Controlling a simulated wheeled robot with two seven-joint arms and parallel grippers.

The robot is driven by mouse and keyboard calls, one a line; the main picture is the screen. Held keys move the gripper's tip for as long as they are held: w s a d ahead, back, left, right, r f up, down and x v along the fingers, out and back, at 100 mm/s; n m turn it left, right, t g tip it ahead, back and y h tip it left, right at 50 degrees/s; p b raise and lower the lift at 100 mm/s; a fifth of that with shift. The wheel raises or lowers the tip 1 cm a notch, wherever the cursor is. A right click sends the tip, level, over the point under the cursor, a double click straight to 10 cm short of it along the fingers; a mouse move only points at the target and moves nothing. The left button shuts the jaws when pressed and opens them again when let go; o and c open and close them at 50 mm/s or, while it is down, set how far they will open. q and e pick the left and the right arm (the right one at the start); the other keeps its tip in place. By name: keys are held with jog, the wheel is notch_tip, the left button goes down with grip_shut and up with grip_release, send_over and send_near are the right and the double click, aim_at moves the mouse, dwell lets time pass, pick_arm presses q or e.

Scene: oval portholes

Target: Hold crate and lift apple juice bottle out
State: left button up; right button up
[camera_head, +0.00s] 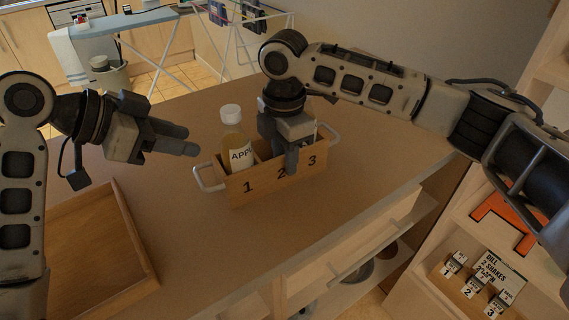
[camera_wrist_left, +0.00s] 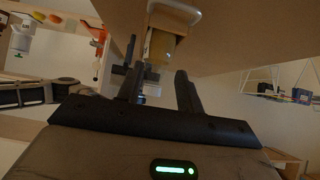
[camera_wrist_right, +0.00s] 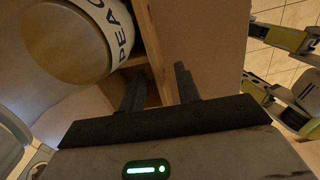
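The wooden crate (camera_head: 232,194), numbered 1, 2 and 3, stands on the counter with a light handle at each end. The apple juice bottle (camera_head: 236,146), yellowish with a white cap, stands upright in compartment 1. It also shows in the left wrist view (camera_wrist_left: 160,47). My left gripper (camera_head: 193,149) is open and empty, left of the bottle and apart from it. My right gripper (camera_head: 290,160) is at the crate's middle by number 2. In the right wrist view its parted fingers (camera_wrist_right: 163,90) straddle a wooden wall; contact is unclear.
A wooden tray (camera_head: 136,243) lies at the counter's left. The counter in front of the crate is clear. Shelves (camera_head: 435,235) with small labelled items stand at right.

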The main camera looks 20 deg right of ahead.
jog(key=shift+f, duration=1.4)
